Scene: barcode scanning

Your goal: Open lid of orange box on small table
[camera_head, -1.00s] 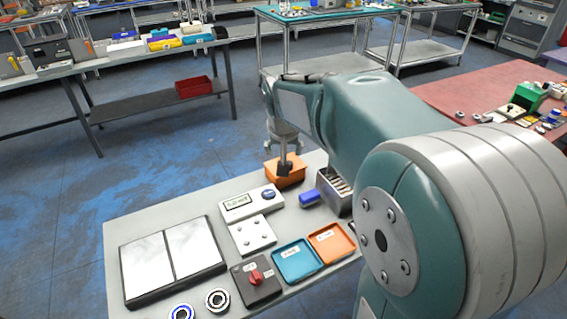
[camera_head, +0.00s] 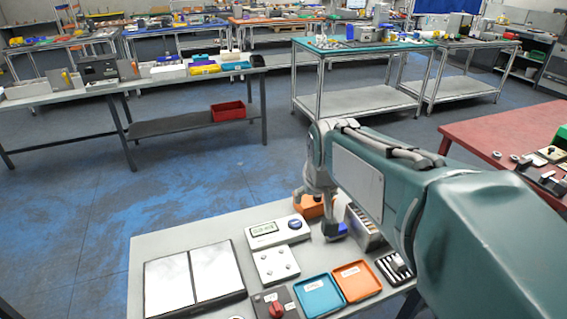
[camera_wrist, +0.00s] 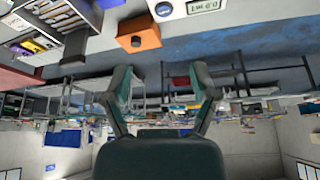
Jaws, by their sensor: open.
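The orange box (camera_head: 306,207) stands at the far edge of the small grey table (camera_head: 165,246), partly hidden by my arm in the head view. In the wrist view, which looks upside down, the orange box (camera_wrist: 146,33) shows a dark round knob on one face, and its lid looks shut. My gripper (camera_wrist: 161,76) is open, with nothing between its fingers, and is apart from the box. In the head view the fingers are hidden or too small to make out near the box.
Blue (camera_head: 319,296) and orange (camera_head: 356,281) trays lie nearer. A red table (camera_head: 480,135) stands to the right. Floor beyond the small table is clear.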

